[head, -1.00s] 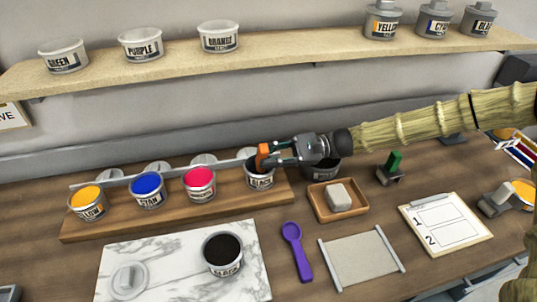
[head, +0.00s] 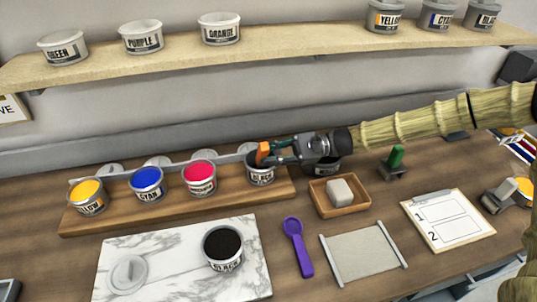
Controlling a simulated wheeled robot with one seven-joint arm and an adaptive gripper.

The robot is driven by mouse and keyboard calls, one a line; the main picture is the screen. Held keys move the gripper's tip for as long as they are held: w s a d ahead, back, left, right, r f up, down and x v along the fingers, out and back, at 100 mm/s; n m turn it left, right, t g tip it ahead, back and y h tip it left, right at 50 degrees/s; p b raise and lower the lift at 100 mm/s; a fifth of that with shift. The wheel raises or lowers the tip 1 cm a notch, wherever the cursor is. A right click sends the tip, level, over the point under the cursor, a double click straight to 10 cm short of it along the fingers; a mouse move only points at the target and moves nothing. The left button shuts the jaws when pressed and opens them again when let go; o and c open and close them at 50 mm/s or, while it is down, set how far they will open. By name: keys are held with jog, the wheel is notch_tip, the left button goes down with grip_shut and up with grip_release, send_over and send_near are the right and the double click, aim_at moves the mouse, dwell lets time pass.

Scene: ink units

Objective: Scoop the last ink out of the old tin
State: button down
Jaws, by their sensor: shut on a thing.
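My gripper (head: 270,152) is shut on an orange handle (head: 263,153), just above and behind the right end of the wooden rack. A tin labelled black (head: 261,175) stands in the rack directly below, its opening partly hidden by the gripper. I cannot tell whether the held tool reaches into it. Another black tin (head: 224,260) stands open on the marble slab (head: 185,270), with dark ink showing inside. A long grey strip (head: 120,178) runs left from near the gripper behind the rack tins; whether it belongs to the held tool is unclear.
Open yellow (head: 88,197), cyan (head: 147,185) and red (head: 200,179) tins fill the rack (head: 170,213). A purple scoop (head: 298,248), soap-like block in a tray (head: 340,206) and clipboard (head: 447,222) lie right.

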jog(key=shift+s+f, duration=0.1)
jog(key=shift+f, duration=0.15)
notch_tip(320, 180, up, 11)
jog(key=p, duration=0.5)
dwell(0.7)
jog(key=shift+a, duration=0.1)
dwell(0.5)
